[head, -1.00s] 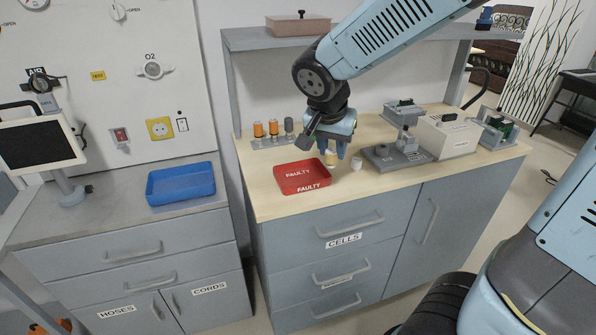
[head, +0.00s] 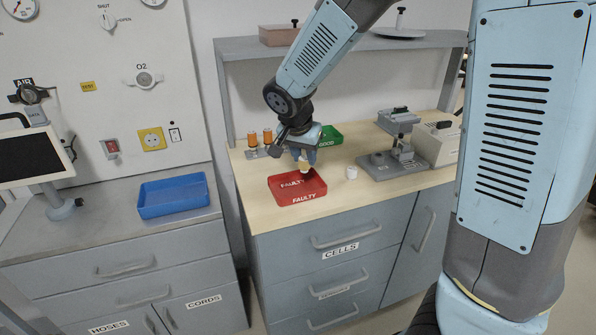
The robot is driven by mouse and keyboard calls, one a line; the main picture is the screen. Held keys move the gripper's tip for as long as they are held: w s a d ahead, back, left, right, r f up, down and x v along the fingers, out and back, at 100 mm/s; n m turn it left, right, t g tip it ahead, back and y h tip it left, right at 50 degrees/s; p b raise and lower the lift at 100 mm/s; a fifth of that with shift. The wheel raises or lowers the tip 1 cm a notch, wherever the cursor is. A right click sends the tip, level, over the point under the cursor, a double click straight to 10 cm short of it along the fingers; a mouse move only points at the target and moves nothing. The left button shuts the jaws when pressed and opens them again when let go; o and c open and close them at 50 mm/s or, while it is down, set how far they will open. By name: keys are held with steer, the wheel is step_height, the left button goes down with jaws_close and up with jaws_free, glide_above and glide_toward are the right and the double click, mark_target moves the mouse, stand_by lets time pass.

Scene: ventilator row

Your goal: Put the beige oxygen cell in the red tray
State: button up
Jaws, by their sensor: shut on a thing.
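The red tray (head: 297,197), marked FAULTY, sits at the left front of the wooden worktop. My gripper (head: 303,160) is over the tray's far right part, pointing down. It is shut on the beige oxygen cell (head: 304,167), whose lower part shows below the fingers. I cannot tell how high the cell is above the tray floor.
A white cylinder (head: 351,172) stands right of the tray. A green tray (head: 328,137) marked GOOD is behind my gripper. A grey test stand (head: 393,162) is further right. Orange-topped cells (head: 252,140) stand at the back left. A blue tray (head: 173,195) lies on the left counter.

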steer(key=shift+w+a+f, duration=0.2)
steer(key=shift+w+f, duration=0.3)
steer(key=shift+f, duration=0.65)
steer(key=shift+w+a+f, duration=0.25)
steer(key=shift+w+f, duration=0.25)
steer(key=shift+f, duration=0.7)
steer(key=shift+w+a+f, duration=0.2)
steer(key=shift+w+f, duration=0.3)
steer(key=shift+f, duration=0.65)
steer(key=shift+f, duration=0.6)
steer(key=o, duration=1)
steer(key=shift+r, duration=0.5)
steer(key=v, duration=1.2)
steer(key=shift+r, duration=0.1)
